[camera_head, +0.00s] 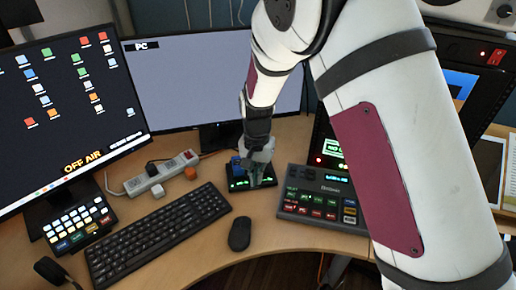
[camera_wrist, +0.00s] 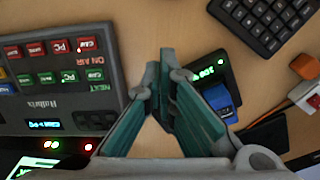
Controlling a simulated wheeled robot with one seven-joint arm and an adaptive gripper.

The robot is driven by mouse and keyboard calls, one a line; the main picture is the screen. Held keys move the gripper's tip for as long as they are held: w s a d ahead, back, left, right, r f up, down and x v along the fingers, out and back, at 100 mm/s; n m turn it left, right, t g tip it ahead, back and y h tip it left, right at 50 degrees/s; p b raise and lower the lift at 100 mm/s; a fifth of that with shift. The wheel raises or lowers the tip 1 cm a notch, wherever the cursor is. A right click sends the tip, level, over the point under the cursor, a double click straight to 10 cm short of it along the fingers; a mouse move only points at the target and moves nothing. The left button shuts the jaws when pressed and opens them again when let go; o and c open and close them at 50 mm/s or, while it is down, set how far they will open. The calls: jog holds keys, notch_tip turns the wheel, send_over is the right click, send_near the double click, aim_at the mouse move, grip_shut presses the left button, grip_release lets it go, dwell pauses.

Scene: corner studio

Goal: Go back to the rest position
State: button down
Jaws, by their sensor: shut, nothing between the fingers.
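My gripper (camera_head: 257,180) is shut and empty, with its fingers pointing down over the desk (camera_head: 190,262). In the wrist view its fingertips (camera_wrist: 160,62) meet. It hangs close to a small black device with green lit digits (camera_wrist: 208,72) and a blue block (camera_wrist: 219,98) on it. In the head view the gripper partly hides this device (camera_head: 238,184), and the blue block (camera_head: 235,163) shows just left of the fingers. I cannot tell whether the fingertips touch the device. My arm reaches forward from the right side of the head view.
A button console (camera_head: 322,198) stands right of the gripper; it also shows in the wrist view (camera_wrist: 55,70). A mouse (camera_head: 240,234), a keyboard (camera_head: 158,234) and a power strip (camera_head: 162,172) lie to the left. Two monitors (camera_head: 70,85) (camera_head: 215,80) stand behind.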

jog(key=s+d+r+n+t+p, duration=0.1)
jog(key=s+d+r, duration=0.3)
jog(key=r, duration=0.3)
jog(key=s+d+r+y, duration=0.1)
jog(key=s+d+r, duration=0.25)
jog(key=r, duration=0.45)
jog(key=s+d+r+n+t+p, duration=0.1)
jog(key=s+d+r, duration=0.35)
jog(key=r, duration=0.25)
jog(key=s+d+r+t, duration=0.1)
jog(key=s+d+r, duration=0.2)
jog(key=s, duration=0.5)
jog(key=s+d+r+n+t+h+p, duration=0.1)
jog(key=s+d+r, duration=0.2)
jog(key=s, duration=0.6)
jog(key=shift+s+d+r+n, duration=0.25)
jog(key=shift+s+d+n, duration=0.05)
jog(key=shift+d, duration=0.9)
